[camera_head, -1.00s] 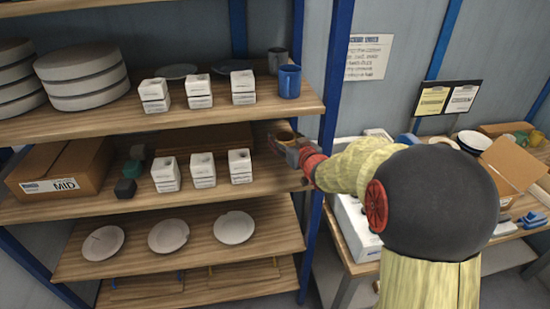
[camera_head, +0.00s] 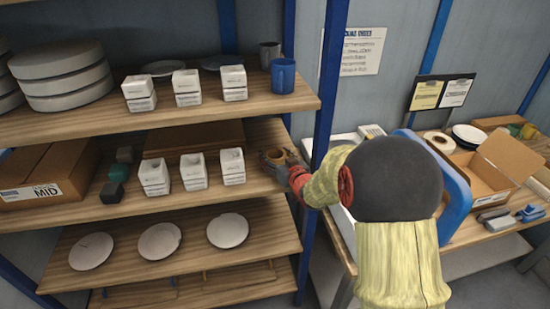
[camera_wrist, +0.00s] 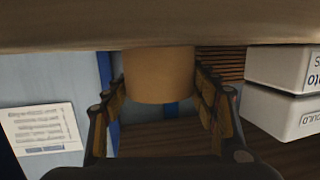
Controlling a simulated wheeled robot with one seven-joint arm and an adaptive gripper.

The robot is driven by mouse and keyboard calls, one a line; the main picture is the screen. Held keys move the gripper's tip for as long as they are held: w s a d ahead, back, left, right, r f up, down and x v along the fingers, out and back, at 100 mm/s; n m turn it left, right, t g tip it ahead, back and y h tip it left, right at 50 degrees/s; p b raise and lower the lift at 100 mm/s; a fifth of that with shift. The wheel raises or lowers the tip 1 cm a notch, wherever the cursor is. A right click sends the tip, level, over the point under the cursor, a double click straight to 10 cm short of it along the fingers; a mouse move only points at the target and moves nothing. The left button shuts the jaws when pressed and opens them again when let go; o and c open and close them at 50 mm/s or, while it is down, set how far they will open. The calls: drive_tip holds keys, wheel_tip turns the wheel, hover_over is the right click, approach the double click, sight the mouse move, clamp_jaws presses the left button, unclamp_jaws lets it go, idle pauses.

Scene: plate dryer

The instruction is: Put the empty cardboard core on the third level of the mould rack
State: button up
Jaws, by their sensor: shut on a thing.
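The cardboard core (camera_head: 277,156), a short brown tube, is upright in my gripper (camera_head: 276,163) at the right end of the rack shelf (camera_head: 255,205) that carries the box marked MID. In the wrist view, which appears upside down, the core (camera_wrist: 160,75) sits between both fingers of my gripper (camera_wrist: 163,85). Its end meets the edge of the pale board surface (camera_wrist: 60,30) there; I cannot tell whether it rests on it or is just above. The fingers are shut on the core's sides.
White moulds (camera_head: 194,171) stand left of the core on the same shelf. A blue mug (camera_head: 283,76) stands on the shelf above, and plates (camera_head: 228,230) lie below. A blue rack post (camera_head: 326,100) is close on the right. A side table holds an open box (camera_head: 490,170).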

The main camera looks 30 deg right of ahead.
drive_tip(key=shift+f, duration=0.1)
drive_tip(key=o, duration=1)
